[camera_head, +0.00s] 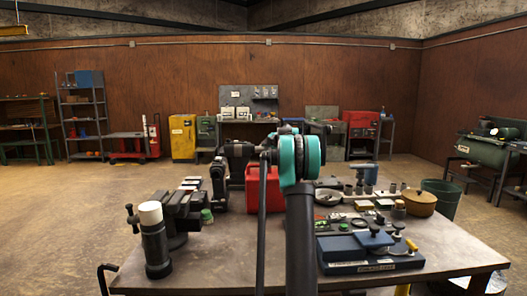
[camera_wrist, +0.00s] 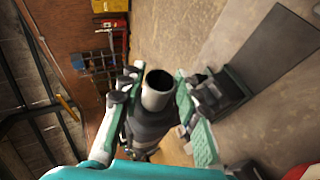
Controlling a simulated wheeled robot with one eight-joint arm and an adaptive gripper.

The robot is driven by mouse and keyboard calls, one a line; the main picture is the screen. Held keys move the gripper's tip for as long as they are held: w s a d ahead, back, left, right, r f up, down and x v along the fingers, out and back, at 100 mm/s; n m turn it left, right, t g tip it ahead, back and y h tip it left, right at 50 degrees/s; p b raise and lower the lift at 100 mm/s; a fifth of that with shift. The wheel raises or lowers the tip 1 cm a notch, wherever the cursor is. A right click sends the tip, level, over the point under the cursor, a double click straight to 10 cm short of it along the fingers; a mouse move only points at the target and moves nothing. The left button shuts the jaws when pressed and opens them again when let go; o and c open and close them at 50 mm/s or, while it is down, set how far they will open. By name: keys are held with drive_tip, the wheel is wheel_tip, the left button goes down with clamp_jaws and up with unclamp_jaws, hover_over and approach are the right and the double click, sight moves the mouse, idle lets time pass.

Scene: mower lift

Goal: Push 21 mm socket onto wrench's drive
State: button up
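My gripper (camera_wrist: 158,82) shows in the wrist view with one teal-padded finger on each side of a round hollow piece. That piece, which looks like the socket (camera_wrist: 157,99), has a light grey rim, a dark opening and a dark body below it. The fingers lie close along its sides; I cannot tell if they touch it. In the head view my gripper (camera_head: 219,180) is dark, left of my teal wrist joint, above the table, and its fingertips are hard to make out. I cannot clearly make out the wrench or its drive.
A dark vise (camera_head: 182,215) stands on the left of the table (camera_head: 455,245). A red can (camera_head: 265,188) is behind my arm. Sockets, a blue box (camera_head: 370,266) and a brown pot (camera_head: 420,203) crowd the right.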

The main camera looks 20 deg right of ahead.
drive_tip(key=o, duration=0.3)
drive_tip(key=shift+v, duration=6)
